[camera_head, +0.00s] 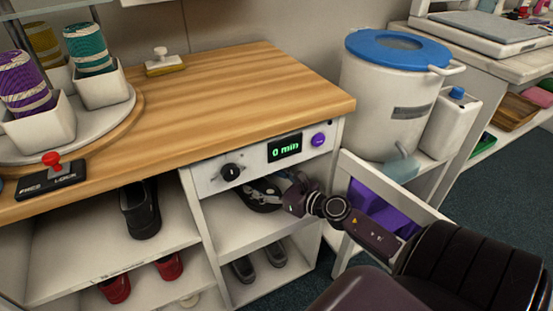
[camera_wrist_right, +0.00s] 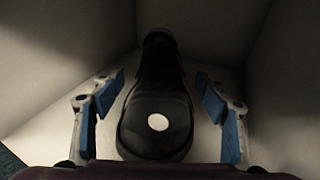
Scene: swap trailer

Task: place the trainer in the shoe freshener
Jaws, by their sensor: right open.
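The shoe freshener (camera_head: 262,162) is a white unit under the wooden top, with a knob, a purple button and a green display reading "0 min". A black shoe (camera_head: 257,204) lies in the compartment below its panel. My right gripper (camera_head: 268,188) reaches into that compartment at the shoe. In the right wrist view, the open blue-padded fingers (camera_wrist_right: 160,82) stand on both sides of the dark shoe (camera_wrist_right: 157,98), with gaps showing. A white round spot is on its near end. Another black shoe (camera_head: 141,209) stands on the left shelf. My left gripper is out of view.
Red shoes (camera_head: 116,289) and grey shoes (camera_head: 244,269) stand on lower shelves. The wooden top (camera_head: 220,100) is mostly clear, with yarn cones (camera_head: 88,50) at left. A white bucket with a blue lid (camera_head: 397,48) stands at right. Compartment walls lie close around my right gripper.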

